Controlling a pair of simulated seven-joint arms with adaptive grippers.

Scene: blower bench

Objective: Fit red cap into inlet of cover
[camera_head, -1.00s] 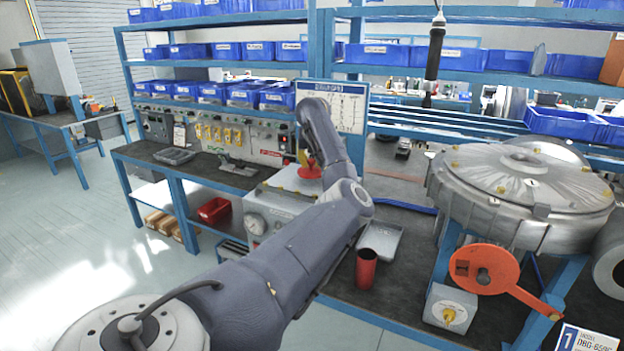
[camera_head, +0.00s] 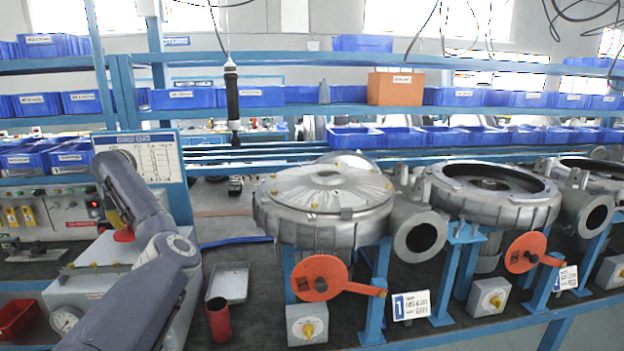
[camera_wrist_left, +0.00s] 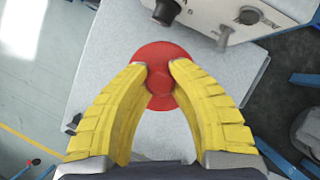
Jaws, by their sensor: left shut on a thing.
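The red cap (camera_wrist_left: 160,92) is a round disc with a raised knob in the middle. My left gripper (camera_wrist_left: 158,68) has its yellow fingers shut on the knob. In the head view the red cap (camera_head: 123,236) shows beside my left gripper, above the grey box at the left, partly hidden by my arm. I cannot tell whether the cap touches the box. The silver cover (camera_head: 310,188) lies on the first blower, well to the right of the gripper. A small round feature shows at its centre; whether it is open is unclear. My right gripper is not in view.
The grey box (camera_head: 75,290) with a gauge stands under my left arm. A red cup (camera_head: 218,320) and a metal tray (camera_head: 228,283) stand between it and the first blower. An orange lever (camera_head: 345,287) sticks out at that blower's front. A second blower (camera_head: 490,205) stands farther right.

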